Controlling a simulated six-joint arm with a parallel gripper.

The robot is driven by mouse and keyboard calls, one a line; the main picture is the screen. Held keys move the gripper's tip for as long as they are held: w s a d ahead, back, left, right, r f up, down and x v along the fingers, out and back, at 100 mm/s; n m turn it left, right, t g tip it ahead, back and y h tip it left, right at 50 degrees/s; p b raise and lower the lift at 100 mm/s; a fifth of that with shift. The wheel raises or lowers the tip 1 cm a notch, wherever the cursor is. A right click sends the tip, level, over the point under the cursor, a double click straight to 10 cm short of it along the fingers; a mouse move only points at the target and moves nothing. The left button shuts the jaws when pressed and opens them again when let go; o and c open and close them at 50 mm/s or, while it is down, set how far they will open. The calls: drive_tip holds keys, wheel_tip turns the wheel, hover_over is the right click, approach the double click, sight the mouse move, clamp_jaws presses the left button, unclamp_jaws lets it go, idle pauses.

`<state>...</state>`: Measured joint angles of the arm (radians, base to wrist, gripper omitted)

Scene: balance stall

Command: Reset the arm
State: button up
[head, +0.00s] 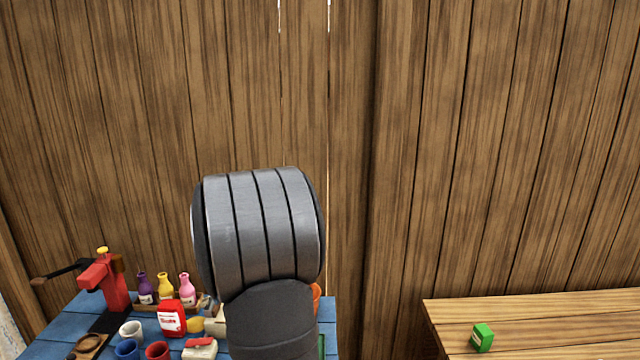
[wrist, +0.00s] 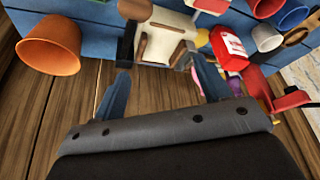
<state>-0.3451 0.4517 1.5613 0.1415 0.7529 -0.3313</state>
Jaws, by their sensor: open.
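My gripper (wrist: 160,82) shows in the wrist view with its two blue-grey fingers spread apart and nothing between them. Its fingers point toward the blue table (wrist: 92,45), and a wooden plank surface lies behind them. A cream object with brown parts (wrist: 160,35) is just beyond the fingertips; I cannot tell the exact gap. In the head view my grey arm stands in front of the blue table (head: 62,325) and hides part of it. The gripper itself cannot be made out there.
An orange pot (wrist: 50,45) is left of the fingers; a red packet (wrist: 228,47) is on the right. The head view shows a red press (head: 110,285), bottles (head: 165,288) and cups (head: 130,332). A green box (head: 482,337) sits on a mostly clear wooden table (head: 560,315).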

drive_tip(key=w+d+m+h, duration=0.1)
drive_tip(key=w+d+m, duration=0.1)
drive_tip(key=d, duration=1)
drive_tip(key=w+d+m, duration=0.2)
drive_tip(key=d+m, duration=0.1)
drive_tip(key=d, duration=0.8)
drive_tip(key=shift+w+d+t+h, duration=0.15)
drive_tip(key=shift+d+t+h, duration=0.2)
drive_tip(key=shift+t+h, duration=0.05)
